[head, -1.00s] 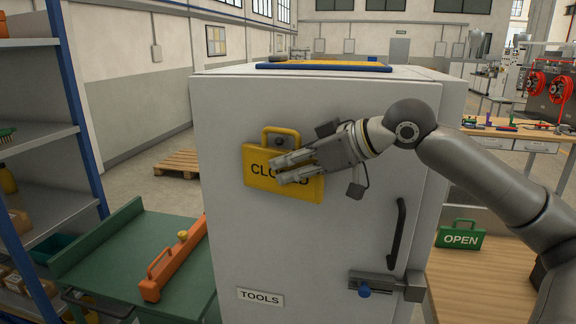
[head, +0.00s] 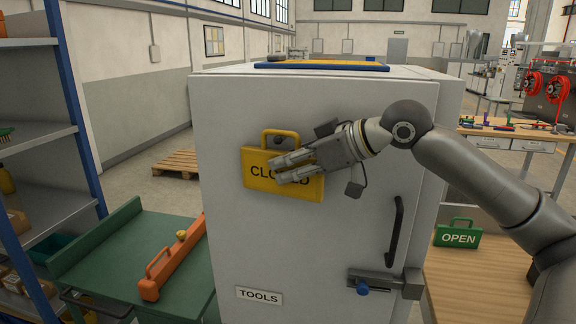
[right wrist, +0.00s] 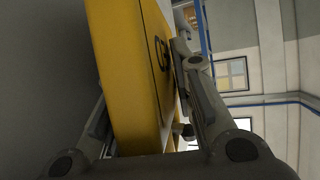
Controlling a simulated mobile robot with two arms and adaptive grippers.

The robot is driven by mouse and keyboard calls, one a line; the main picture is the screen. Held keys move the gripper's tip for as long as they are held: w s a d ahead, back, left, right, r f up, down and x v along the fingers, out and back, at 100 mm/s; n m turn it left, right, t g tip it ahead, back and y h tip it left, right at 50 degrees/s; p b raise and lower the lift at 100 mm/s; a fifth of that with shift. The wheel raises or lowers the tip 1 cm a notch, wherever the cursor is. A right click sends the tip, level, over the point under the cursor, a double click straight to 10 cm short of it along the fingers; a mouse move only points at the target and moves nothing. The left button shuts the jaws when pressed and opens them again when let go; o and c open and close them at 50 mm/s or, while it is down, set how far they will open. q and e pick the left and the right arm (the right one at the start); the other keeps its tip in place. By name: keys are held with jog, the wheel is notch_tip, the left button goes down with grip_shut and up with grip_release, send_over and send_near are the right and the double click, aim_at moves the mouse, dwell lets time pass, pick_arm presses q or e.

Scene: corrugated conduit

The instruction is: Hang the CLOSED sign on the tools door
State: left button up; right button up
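The yellow CLOSED sign (head: 256,182) is upright against the upper part of the white tools door (head: 300,240), which carries a TOOLS label (head: 259,296). A dark round peg (head: 279,140) shows inside the sign's handle opening; I cannot tell whether the handle rests on it. My right gripper (head: 277,170) is at the sign and covers some of its letters. In the right wrist view the sign (right wrist: 125,75) lies between the two fingers, one on its front and one on the door side. My left gripper is not in view.
A green OPEN sign (head: 457,234) stands on the wooden bench at the right. The door has a dark handle (head: 395,232) and a latch with a blue knob (head: 363,288).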

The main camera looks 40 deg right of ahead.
jog(key=shift+o, duration=1.2)
jog(key=shift+d, duration=0.1)
jog(key=shift+o, duration=0.2)
jog(key=shift+a, duration=0.2)
jog(key=shift+r, duration=0.1)
jog(key=shift+d, duration=0.1)
jog(key=shift+s+r, duration=0.1)
jog(key=shift+r, duration=0.05)
jog(key=shift+v, duration=0.85)
jog(key=v, duration=1)
